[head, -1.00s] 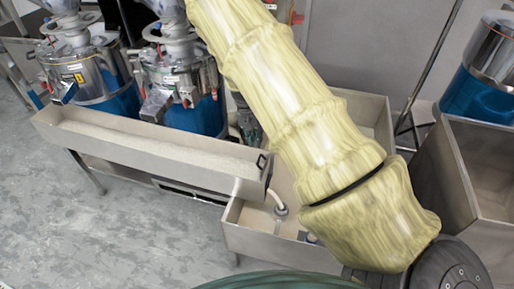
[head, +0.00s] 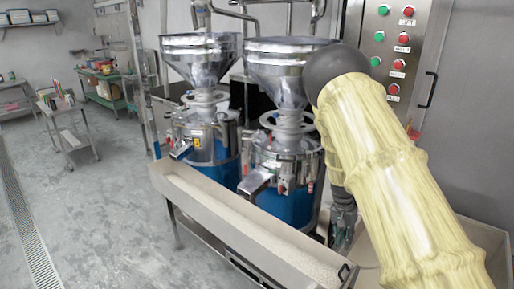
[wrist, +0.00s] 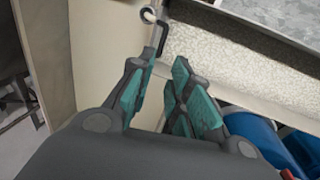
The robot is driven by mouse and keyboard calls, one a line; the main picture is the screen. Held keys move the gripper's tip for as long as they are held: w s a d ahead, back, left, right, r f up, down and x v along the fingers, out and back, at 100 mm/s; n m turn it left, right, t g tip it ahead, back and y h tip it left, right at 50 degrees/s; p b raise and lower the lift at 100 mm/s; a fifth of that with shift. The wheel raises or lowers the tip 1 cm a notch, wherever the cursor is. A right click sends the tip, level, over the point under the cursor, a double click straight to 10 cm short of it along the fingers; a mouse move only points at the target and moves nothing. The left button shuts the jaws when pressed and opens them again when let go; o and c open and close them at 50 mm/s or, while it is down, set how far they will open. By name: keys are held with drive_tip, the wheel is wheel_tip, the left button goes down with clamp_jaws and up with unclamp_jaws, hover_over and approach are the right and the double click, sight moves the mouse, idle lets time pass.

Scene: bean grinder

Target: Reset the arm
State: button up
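My arm, in a yellowish sleeve, reaches across the right of the head view.
A second grinder (head: 205,130) stands to the left. Pale grainy material (wrist: 240,65) lies in the trough. A control panel (head: 396,45) with red and green buttons stands behind my arm. A cart (head: 68,130) is at the far left. The floor (head: 100,220) at left is clear.

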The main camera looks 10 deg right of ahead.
drive_tip(key=s+a+f+n, duration=0.2)
drive_tip(key=s+a+f, duration=0.1)
drive_tip(key=s+f, duration=0.55)
drive_tip(key=s+a+f+n, duration=0.2)
drive_tip(key=s+a+f, duration=0.1)
drive_tip(key=s+f, duration=0.6)
drive_tip(key=s+a+f+n+t, duration=0.1)
drive_tip(key=s+a+n, duration=0.1)
drive_tip(key=s+a, duration=0.45)
drive_tip(key=s+a+n+y, duration=0.1)
drive_tip(key=s+a+n, duration=0.15)
drive_tip(key=s, duration=0.65)
drive_tip(key=s+a+f+n+t, duration=0.1)
drive_tip(key=s+a, duration=0.4)
drive_tip(key=s, duration=0.3)
wheel_tip(320, 180, down, 5)
drive_tip(key=b, duration=0.5)
drive_tip(key=shift+f, duration=0.1)
